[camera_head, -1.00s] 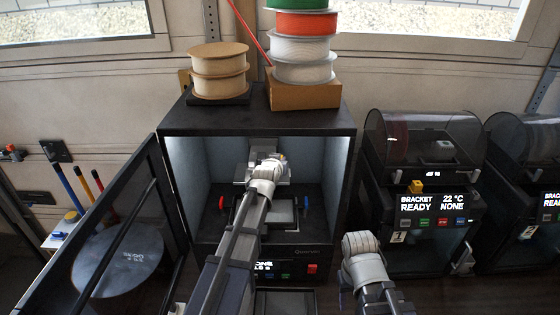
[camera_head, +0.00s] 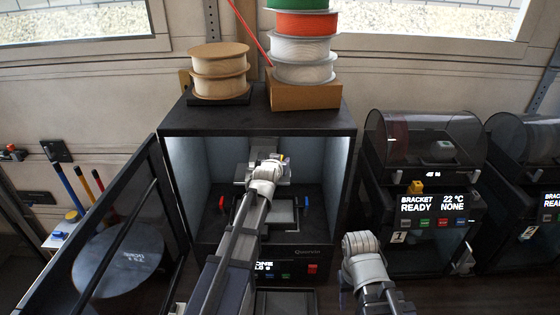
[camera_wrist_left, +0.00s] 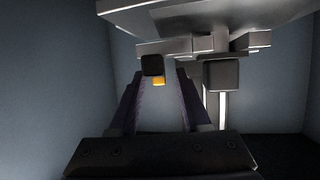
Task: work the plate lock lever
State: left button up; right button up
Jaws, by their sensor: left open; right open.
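The large open printer (camera_head: 255,119) holds a flat plate (camera_head: 284,211) low in its lit chamber. A red knob (camera_head: 222,202) sits left of the plate and a blue knob (camera_head: 309,203) right of it. I cannot tell for sure which belongs to the lock lever. My left gripper (camera_head: 277,160) is inside the chamber, above the plate, at the print head. In the left wrist view its fingers (camera_wrist_left: 160,105) are apart, with a dark block (camera_wrist_left: 152,65) and a yellow tip (camera_wrist_left: 159,82) just beyond. My right gripper (camera_head: 362,243) is outside, right of the printer, its fingertips hidden.
The printer's door (camera_head: 120,240) is swung open on the left. Filament spools (camera_head: 303,48) stand on a cardboard box (camera_head: 303,95) on top, with tan spools (camera_head: 219,72) beside them. A smaller printer (camera_head: 425,190) reading BRACKET READY stands on the right.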

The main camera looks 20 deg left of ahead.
pick_arm(q)
jog(key=p+v, duration=0.2)
jog(key=v, duration=0.5)
jog(key=shift+s+r+p, duration=0.1)
jog(key=shift+s+p, duration=0.2)
jog(key=shift+p, duration=0.05)
jog(key=shift+w, duration=0.1)
